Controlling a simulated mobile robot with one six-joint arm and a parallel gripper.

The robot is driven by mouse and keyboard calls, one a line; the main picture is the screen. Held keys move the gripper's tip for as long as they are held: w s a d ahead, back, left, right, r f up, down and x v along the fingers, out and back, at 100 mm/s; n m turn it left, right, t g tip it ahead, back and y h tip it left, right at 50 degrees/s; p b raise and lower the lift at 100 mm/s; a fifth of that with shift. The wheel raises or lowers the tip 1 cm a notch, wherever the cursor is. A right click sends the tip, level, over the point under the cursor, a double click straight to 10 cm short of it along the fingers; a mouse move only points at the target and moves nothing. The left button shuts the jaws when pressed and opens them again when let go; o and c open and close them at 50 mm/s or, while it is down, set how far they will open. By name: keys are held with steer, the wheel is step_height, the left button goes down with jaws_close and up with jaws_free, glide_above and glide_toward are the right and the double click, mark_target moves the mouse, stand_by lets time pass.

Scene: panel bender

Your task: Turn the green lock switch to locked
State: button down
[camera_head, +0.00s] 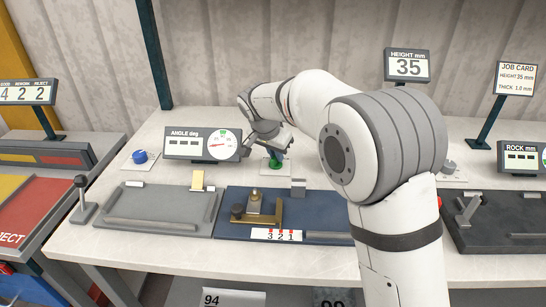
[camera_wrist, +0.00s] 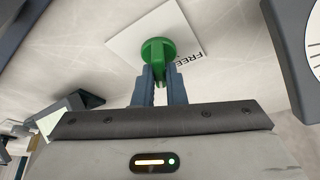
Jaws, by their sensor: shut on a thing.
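The green lock switch (camera_wrist: 158,50) is a round green knob with a raised grip, on a white plate (camera_wrist: 128,38) lettered "FREE" in the wrist view. In the head view the green switch (camera_head: 274,163) shows at the back middle of the table, beneath my gripper (camera_head: 277,152). My gripper also shows in the wrist view (camera_wrist: 159,78), with both fingers closed on the knob's grip. The fingers hide part of the grip. Any other lettering on the plate is not visible.
The angle gauge (camera_head: 202,144) stands close to the left of the switch, with a blue knob (camera_head: 140,157) beyond it. In front lies a dark blue mat (camera_head: 325,212) with a brass fixture (camera_head: 262,205). A grey plate (camera_head: 150,207) lies to its left.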

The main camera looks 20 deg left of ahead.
steer(key=shift+s+f+m, duration=0.15)
steer(key=shift+f+m, duration=0.1)
steer(key=shift+m, duration=0.35)
steer(key=shift+h, duration=0.3)
steer(key=c, duration=1.5)
jaws_free()
steer(key=shift+r, duration=0.2)
steer(key=shift+r, duration=0.25)
steer(key=v, duration=0.7)
steer(key=shift+r, duration=0.15)
